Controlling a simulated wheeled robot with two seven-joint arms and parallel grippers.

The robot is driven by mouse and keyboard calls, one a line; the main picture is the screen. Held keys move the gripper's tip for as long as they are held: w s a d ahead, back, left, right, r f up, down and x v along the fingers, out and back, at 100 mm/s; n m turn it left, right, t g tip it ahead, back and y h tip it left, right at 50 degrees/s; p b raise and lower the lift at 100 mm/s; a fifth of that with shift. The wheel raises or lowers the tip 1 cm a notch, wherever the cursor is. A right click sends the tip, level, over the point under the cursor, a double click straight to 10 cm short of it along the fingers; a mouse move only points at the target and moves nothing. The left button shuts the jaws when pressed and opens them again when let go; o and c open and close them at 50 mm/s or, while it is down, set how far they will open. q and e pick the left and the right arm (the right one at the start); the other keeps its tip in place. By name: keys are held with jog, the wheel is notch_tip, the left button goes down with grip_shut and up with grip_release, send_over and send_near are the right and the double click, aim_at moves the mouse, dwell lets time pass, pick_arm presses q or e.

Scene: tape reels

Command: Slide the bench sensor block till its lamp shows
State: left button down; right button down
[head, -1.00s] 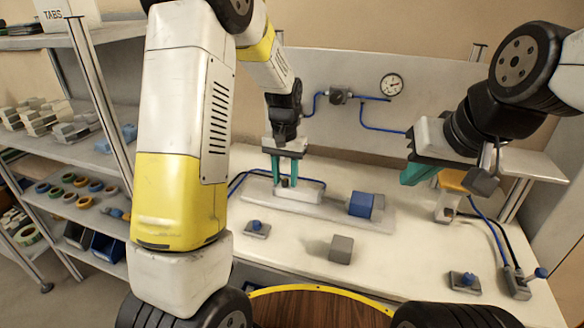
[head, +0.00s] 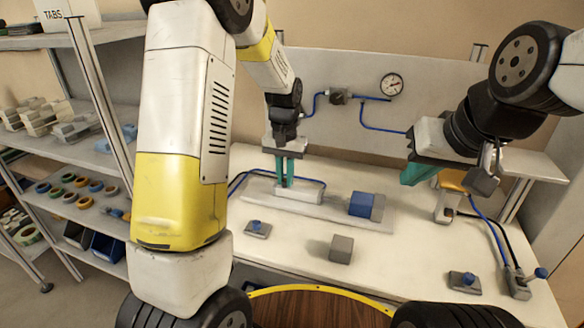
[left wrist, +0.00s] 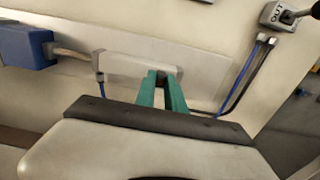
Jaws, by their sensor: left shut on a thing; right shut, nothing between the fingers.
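My left gripper (head: 289,183) points down at the long pale cylinder body (head: 306,190) on the bench. Its teal fingers are shut on a small dark block, which I take to be the sensor block. The fingers hide most of that block; part of it shows between the fingertips in the left wrist view (left wrist: 160,77). I cannot make out a lit lamp on it. A rod runs from the cylinder to a blue block (head: 361,204), clearest in the left wrist view. My right gripper (head: 411,178) is shut and empty, above the bench at the right.
A grey cube (head: 341,249) and a small blue-knobbed valve (head: 257,229) stand at the front of the bench. More knobbed parts (head: 465,281) are at the right. A gauge (head: 391,84) and blue hoses are on the back panel. A loaded shelf (head: 75,155) stands left.

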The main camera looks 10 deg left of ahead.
aim_at(301, 190)
pick_arm(q)
jog(key=shift+d, duration=0.1)
dwell(0.7)
jog(key=d, duration=0.4)
jog(key=shift+s+d, duration=0.25)
jog(key=shift+s, duration=0.15)
jog(key=c, duration=1.4)
grip_release()
jog(key=shift+r, duration=0.15)
notch_tip(301, 190, up, 8)
jog(key=shift+f, duration=0.2)
